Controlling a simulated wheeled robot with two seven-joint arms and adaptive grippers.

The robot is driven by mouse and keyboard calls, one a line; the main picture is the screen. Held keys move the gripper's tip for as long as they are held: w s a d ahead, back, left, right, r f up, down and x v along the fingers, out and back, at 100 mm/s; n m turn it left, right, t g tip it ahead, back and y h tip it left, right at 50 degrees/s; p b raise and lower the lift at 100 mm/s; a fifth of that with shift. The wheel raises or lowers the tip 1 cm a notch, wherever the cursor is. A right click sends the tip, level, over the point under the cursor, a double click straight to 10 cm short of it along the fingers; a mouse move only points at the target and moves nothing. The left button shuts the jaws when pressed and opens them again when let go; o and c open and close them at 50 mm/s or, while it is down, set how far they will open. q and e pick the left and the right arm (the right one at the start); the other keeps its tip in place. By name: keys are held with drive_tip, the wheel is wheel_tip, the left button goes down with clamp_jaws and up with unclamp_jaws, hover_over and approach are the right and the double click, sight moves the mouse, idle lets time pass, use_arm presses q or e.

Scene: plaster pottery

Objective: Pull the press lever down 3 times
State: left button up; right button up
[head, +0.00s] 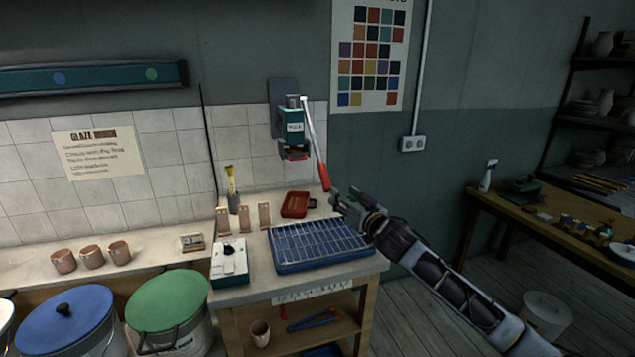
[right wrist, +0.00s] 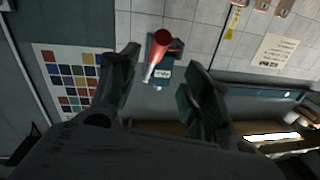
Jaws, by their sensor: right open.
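The press (head: 292,128) is a green and grey unit fixed to the wall above the bench. Its lever (head: 323,177) has a pale metal rod and a red grip, and it hangs down at the press's right side. My right gripper (head: 341,199) is open, just below and right of the red grip. In the right wrist view, the red lever grip (right wrist: 166,44) shows between the two open fingers (right wrist: 161,60), with the press (right wrist: 158,72) behind it. I cannot tell whether a finger touches the lever. My left gripper is not in view.
Lidded buckets (head: 167,300) stand at the left front. A wooden table (head: 540,225) is at right.

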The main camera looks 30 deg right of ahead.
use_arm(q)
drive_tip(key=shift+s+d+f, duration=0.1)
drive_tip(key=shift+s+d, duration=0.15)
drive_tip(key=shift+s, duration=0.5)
